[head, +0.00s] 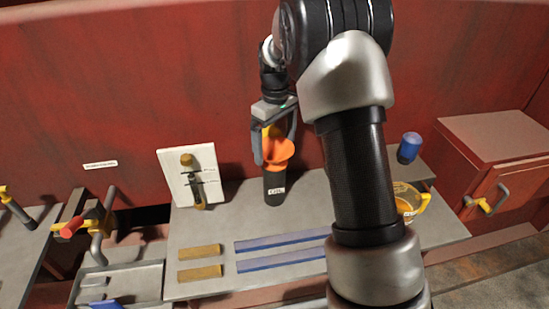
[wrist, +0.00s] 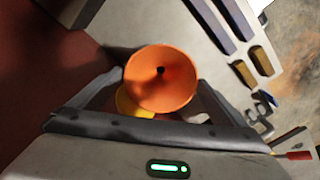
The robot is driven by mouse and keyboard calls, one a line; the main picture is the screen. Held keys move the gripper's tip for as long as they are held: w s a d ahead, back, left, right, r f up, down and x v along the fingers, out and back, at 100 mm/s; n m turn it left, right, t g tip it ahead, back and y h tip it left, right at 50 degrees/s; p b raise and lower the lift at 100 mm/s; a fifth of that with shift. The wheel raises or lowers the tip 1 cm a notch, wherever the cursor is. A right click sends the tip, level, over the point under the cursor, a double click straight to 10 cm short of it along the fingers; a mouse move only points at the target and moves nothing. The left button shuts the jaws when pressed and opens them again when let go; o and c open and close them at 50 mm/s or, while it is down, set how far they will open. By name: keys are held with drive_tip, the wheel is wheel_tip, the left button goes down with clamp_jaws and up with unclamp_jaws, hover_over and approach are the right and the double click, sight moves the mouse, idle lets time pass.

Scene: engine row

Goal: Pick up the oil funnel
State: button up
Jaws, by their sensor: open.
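The orange oil funnel (head: 279,153) stands with its mouth up in a dark labelled container (head: 274,187) on the grey bench, close to the red wall. In the wrist view the funnel's round mouth (wrist: 161,78) and dark centre hole face me. My gripper (head: 275,158) is open, with one finger on either side of the funnel. In the wrist view the fingers (wrist: 152,85) also flank the funnel, with visible space around its rim. I cannot tell whether either finger touches it. Something yellow (wrist: 127,101) shows partly behind the funnel.
A white board with a tool (head: 187,175) leans at the wall to the left. Yellow (head: 199,251) and blue (head: 281,241) strips lie on the bench (head: 225,225) in front. A blue cylinder (head: 409,148) and a yellow cup (head: 408,200) stand right, beyond my arm.

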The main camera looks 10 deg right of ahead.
sight(276, 157)
wheel_tip(276, 157, down, 5)
drive_tip(key=shift+s, duration=0.1)
drive_tip(key=c, duration=0.7)
drive_tip(key=shift+c, duration=0.2)
drive_tip(key=shift+r, duration=0.1)
